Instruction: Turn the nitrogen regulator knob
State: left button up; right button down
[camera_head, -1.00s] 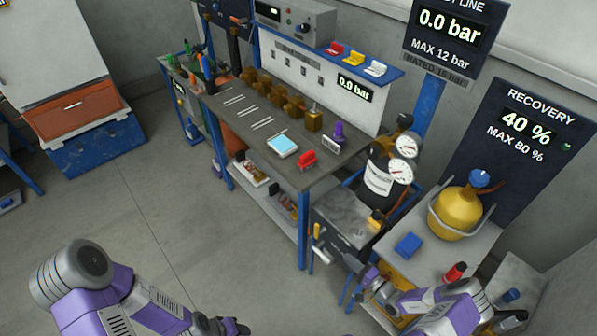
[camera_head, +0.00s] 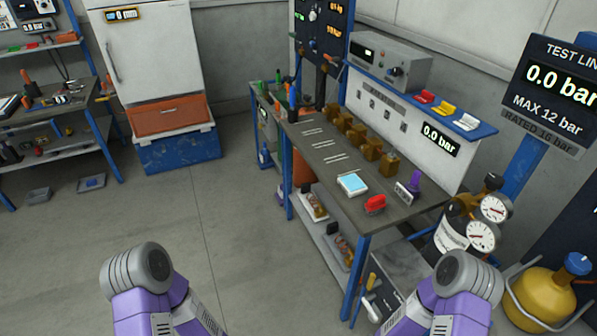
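The dark nitrogen cylinder with a white label (camera_head: 451,236) stands at the right, beside the workbench's right end. Its regulator has two round white gauges, an upper one (camera_head: 496,208) and a lower one (camera_head: 482,236). A dark part (camera_head: 494,182) sits at the top of the cylinder; I cannot tell whether it is the regulator knob. My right arm's purple and grey link covers the area below the cylinder. My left arm's link shows at the bottom left. Neither gripper is in view.
The workbench (camera_head: 325,172) holds several brass blocks, a blue-topped device (camera_head: 352,184) and a red item (camera_head: 375,204). A test line sign (camera_head: 557,88) reads 0.0 bar. A yellow cylinder (camera_head: 545,298) stands at the lower right.

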aim_at(453, 209)
jog(key=k, duration=0.45)
jog(key=z, duration=0.4)
jog(key=i, duration=0.4)
jog(key=z, duration=0.8)
